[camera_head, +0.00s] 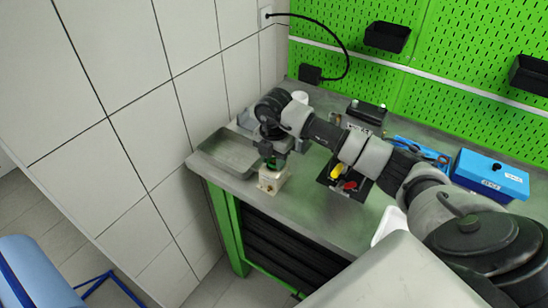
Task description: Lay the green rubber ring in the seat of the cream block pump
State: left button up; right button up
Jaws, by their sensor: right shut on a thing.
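The cream block pump (272,181) stands on the grey workbench near its front left part. My right arm reaches in from the right, and my right gripper (271,162) points down just above the top of the pump. It is shut on the green rubber ring (272,165), which shows as a small green spot between the fingers and the pump top. The seat is hidden under the gripper, and I cannot tell whether the ring touches it. My left gripper is not in view.
A grey metal tray (228,155) lies left of the pump, by the tiled wall. A dark holder with yellow and red pieces (346,180) is to the right. A blue box (490,176) stands further right. A green pegboard (460,75) with black bins is behind.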

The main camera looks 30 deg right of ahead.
jog(key=shift+f, duration=0.2)
dwell(0.5)
jog(key=o, duration=1)
jog(key=shift+c, duration=0.2)
jog(key=shift+r, duration=0.1)
notch_tip(320, 180, up, 11)
jog(key=b, duration=0.2)
jog(key=shift+f, duration=0.2)
jog(key=shift+f, duration=0.1)
